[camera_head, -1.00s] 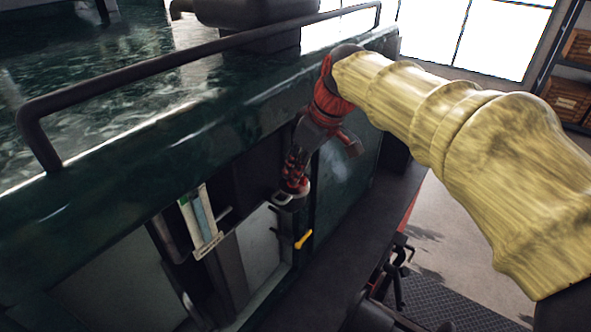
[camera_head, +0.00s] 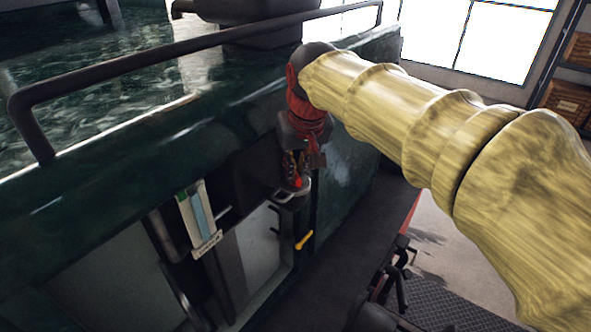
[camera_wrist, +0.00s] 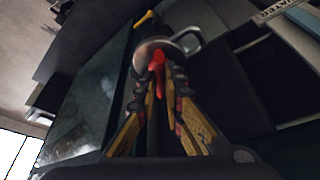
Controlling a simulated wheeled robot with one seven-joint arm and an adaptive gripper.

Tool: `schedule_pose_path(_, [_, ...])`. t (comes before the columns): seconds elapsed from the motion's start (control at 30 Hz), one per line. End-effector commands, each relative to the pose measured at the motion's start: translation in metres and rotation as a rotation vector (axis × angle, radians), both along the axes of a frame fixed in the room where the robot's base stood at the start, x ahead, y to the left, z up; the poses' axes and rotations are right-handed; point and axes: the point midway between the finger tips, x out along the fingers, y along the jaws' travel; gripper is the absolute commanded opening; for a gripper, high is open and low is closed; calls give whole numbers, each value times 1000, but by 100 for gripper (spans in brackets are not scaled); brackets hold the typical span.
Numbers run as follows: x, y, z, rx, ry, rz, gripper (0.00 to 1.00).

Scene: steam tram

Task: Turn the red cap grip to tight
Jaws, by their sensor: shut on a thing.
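The red cap grip (camera_wrist: 157,62) shows in the wrist view as a small red bar between my fingertips. It stands on a round metal cap or cup with a loop-shaped handle (camera_wrist: 187,44) to its right. My gripper (camera_wrist: 160,88) is shut on the red grip, one finger on each side. In the head view my gripper (camera_head: 297,180) points down beside the dark green tram body, just above the metal cup (camera_head: 285,195).
A yellow lever (camera_head: 304,240) sits just below the cup. A glass gauge (camera_head: 199,220) is to the left. A dark handrail (camera_head: 200,68) runs along the tram top above my wrist. The dark ledge (camera_head: 345,215) to the right looks clear.

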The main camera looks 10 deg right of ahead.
Motion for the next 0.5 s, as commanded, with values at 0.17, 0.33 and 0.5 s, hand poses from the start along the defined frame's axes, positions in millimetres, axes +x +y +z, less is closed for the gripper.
schedule_pose_path(0.17, [0, 3, -1, 1, 0, -163, 0])
schedule_pose_path(0.33, [0, 4, -1, 0, 0, -325, 0])
schedule_pose_path(0.5, [0, 5, -1, 0, 0, -477, 0])
